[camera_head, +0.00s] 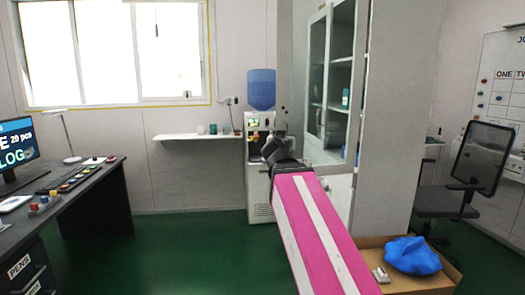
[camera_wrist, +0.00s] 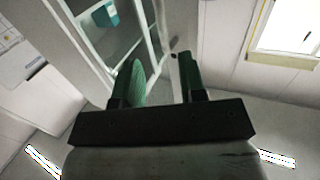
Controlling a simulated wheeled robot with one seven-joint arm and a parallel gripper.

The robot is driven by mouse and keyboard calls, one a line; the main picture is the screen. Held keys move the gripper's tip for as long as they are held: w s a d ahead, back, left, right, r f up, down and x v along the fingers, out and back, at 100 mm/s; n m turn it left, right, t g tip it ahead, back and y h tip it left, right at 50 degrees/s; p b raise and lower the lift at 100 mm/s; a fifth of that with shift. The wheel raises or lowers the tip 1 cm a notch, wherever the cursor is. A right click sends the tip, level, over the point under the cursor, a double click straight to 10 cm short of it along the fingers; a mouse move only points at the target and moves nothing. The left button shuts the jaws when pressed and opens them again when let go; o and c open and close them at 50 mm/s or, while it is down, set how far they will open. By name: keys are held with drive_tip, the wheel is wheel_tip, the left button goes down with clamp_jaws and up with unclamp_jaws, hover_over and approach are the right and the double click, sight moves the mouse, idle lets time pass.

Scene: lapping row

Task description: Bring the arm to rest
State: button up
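My arm, with a pink, white-striped link (camera_head: 315,235), reaches forward from the lower right of the head view. My gripper (camera_head: 279,140) is at its far end, raised in front of the water dispenser and left of the glass cabinet. In the wrist view its two green fingers stand apart with a clear gap between them (camera_wrist: 163,70). The gripper is open and I see nothing between the fingers. In the head view the fingers are too small and dark to make out well.
A water dispenser (camera_head: 259,200) stands behind my gripper, with a glass-door cabinet (camera_head: 330,85) close right. A wall shelf (camera_head: 195,137) holds cups. A black desk (camera_head: 100,205) is left. A cardboard box (camera_head: 425,284) with a blue bag and an office chair (camera_head: 482,160) are right. Green floor is clear between.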

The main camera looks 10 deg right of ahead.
wheel_tip(320, 180, down, 29)
drive_tip(key=s+d+n+g+y, duration=0.1)
drive_tip(key=s+g+y, duration=0.1)
drive_tip(key=g, duration=0.6)
drive_tip(key=s+a+f+n+g+y, duration=0.1)
drive_tip(key=s+f+g, duration=0.3)
drive_tip(key=f, duration=0.7)
drive_tip(key=s+a+f+n+g+y, duration=0.2)
drive_tip(key=s+f+g+y, duration=0.1)
drive_tip(key=s+f, duration=0.5)
wheel_tip(320, 180, down, 4)
drive_tip(key=shift+s+a+r+g+y, duration=0.15)
drive_tip(key=shift+s+a+g+y, duration=0.2)
drive_tip(key=shift+g, duration=0.35)
